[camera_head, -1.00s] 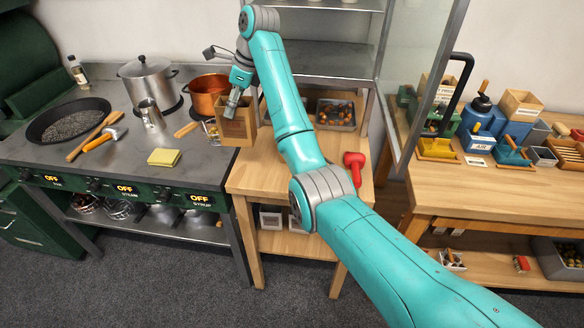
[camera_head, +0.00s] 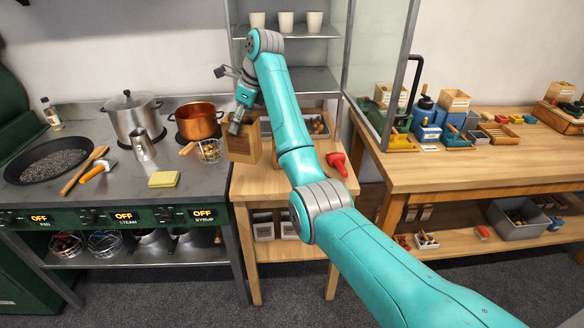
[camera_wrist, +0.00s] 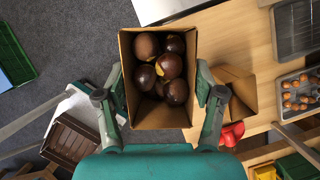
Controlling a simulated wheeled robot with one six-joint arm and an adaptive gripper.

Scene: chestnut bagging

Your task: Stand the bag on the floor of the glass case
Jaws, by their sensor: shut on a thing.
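My gripper (camera_head: 237,127) is shut on a brown paper bag (camera_head: 243,148), one finger on each side. In the wrist view, the bag (camera_wrist: 161,117) is open at the top and holds several dark chestnuts (camera_wrist: 165,65) between the fingers of my gripper (camera_wrist: 160,80). The bag looks upright at the left end of the wooden table; I cannot tell if its base touches the wood. The glass case (camera_head: 312,80) stands behind the table, with shelves and its glass door (camera_head: 377,65) swung out to the right. My arm hides part of its floor.
A second open bag (camera_wrist: 237,88) stands beside the held one in the wrist view. A chestnut tray (camera_head: 318,125) and a red scoop-like tool (camera_head: 338,163) lie on the table (camera_head: 300,188).

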